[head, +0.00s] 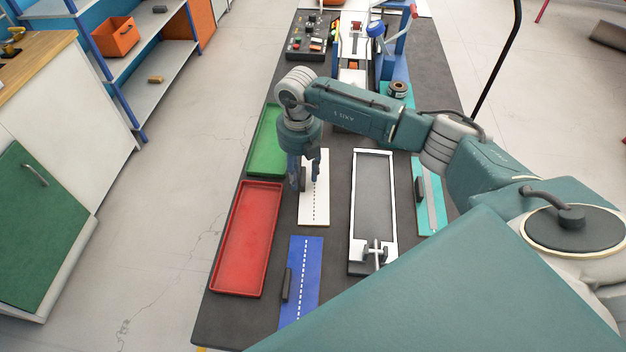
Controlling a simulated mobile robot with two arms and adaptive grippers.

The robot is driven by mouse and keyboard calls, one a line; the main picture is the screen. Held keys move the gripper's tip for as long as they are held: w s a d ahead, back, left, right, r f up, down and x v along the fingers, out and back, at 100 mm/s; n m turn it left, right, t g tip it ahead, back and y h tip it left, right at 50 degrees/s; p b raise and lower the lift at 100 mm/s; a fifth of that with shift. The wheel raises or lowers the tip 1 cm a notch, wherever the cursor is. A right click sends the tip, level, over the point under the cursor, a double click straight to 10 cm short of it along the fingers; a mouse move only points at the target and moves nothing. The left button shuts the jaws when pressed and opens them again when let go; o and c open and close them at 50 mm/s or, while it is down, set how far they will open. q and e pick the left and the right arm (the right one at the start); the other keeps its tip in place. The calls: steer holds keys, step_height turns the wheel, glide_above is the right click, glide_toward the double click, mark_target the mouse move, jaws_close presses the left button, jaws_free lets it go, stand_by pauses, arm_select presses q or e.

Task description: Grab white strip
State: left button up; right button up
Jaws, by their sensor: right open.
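A white strip (315,212) with a dotted dark line along it lies on the dark table, right of the red and green trays. My right gripper (307,185) points down over the strip's left part and hides some of it. Its fingers are apart. Whether they touch the strip or hover above it I cannot tell. A dark block at the strip's left edge is partly hidden by the gripper. My left gripper is not in view.
A red tray (247,240) and a green tray (267,150) lie along the table's left side. A blue strip (307,262) lies in front, a white-framed fixture (389,190) and a teal strip (437,207) to the right. A control box (308,50) stands at the back.

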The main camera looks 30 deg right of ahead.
jaws_close()
